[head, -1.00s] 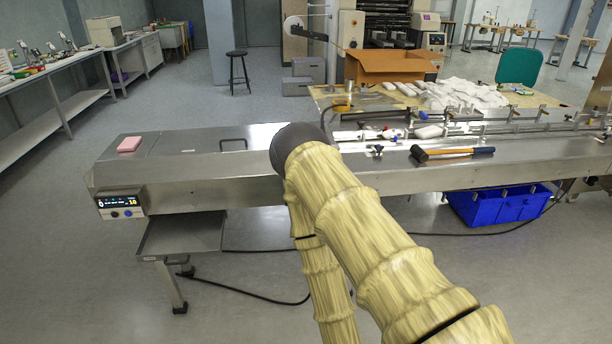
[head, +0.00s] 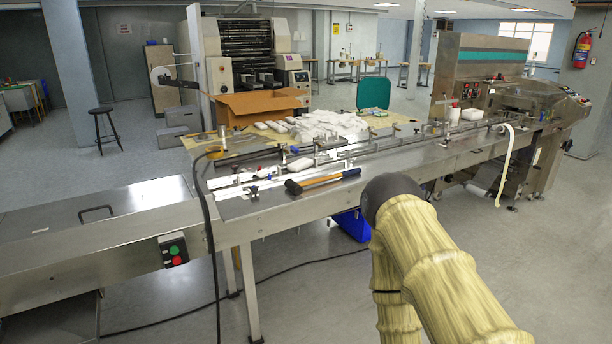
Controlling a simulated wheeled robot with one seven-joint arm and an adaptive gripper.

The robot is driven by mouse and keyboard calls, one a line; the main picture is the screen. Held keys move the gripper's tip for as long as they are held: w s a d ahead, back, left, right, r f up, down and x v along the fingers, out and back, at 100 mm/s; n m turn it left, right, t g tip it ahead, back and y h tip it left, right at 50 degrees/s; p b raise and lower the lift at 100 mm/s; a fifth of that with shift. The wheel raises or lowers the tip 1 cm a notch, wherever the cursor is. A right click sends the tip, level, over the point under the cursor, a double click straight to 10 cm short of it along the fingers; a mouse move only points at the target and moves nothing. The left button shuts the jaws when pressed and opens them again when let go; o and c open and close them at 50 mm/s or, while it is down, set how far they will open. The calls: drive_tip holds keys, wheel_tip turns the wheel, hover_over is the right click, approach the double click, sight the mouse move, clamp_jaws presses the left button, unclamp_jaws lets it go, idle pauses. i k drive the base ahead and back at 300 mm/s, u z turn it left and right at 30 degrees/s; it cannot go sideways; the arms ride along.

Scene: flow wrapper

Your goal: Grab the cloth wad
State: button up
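I cannot make out a cloth wad for certain in the head view. A heap of white, crumpled-looking pieces (head: 330,127) lies on the table behind the machine, but I cannot tell whether they are cloth or packets. A small white item (head: 472,114) sits farther right on the machine, also unclear. My arm rises at the lower right, in front of the machine. My gripper is out of view.
A steel cover (head: 95,215) with a handle is at left, above a button box (head: 174,250). A black cable (head: 206,210) hangs down the front. An open cardboard box (head: 262,106) stands behind. Floor in front is clear.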

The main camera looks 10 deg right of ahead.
sight(261, 174)
drive_tip(key=z, duration=0.55)
drive_tip(key=i, duration=1.25)
drive_tip(key=u, duration=0.6)
drive_tip(key=i, duration=0.7)
drive_tip(key=u, duration=0.6)
